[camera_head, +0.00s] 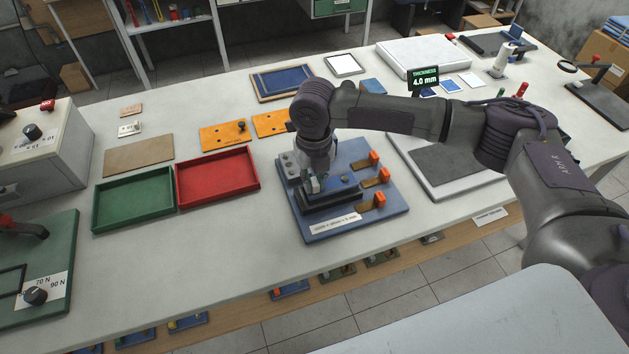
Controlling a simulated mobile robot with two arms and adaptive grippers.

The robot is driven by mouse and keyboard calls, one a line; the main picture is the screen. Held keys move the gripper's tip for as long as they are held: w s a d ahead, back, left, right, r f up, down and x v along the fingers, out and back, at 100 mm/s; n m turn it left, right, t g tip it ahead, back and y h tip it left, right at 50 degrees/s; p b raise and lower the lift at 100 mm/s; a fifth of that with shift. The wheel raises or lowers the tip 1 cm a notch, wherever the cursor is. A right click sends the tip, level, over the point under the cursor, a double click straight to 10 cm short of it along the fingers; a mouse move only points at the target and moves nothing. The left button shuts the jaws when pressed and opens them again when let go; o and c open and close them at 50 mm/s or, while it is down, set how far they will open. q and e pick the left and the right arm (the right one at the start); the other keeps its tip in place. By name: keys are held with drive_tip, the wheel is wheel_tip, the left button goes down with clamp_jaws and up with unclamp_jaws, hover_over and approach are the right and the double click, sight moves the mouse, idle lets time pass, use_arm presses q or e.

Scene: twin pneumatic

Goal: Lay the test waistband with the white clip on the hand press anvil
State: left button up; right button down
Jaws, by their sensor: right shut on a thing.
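My right gripper (317,184) points down over a blue fixture board (388,222). Its fingers are shut at a dark block (335,204) with a blue top on that board, on a small piece mostly hidden by the fingers. I cannot tell whether this piece is the test waistband, and no white clip can be made out. A green-based device with a red-and-black handle (30,231) stands at the left edge; a dark-based device with a red-knobbed lever (597,72) stands at far right. I cannot tell which is the hand press. My left gripper is not in view.
Orange clamps (383,175) line the board's right side. A red tray (218,176) and a green tray (135,200) lie left of it, both empty. A thickness display (424,77) reads 4.0 mm.

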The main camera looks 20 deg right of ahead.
drive_tip(key=shift+f, duration=0.75)
drive_tip(key=shift+f, duration=0.1)
drive_tip(key=c, duration=1.1)
unclamp_jaws()
wheel_tip(320, 180, up, 12)
drive_tip(key=b, duration=0.2)
drive_tip(key=shift+b, duration=0.35)
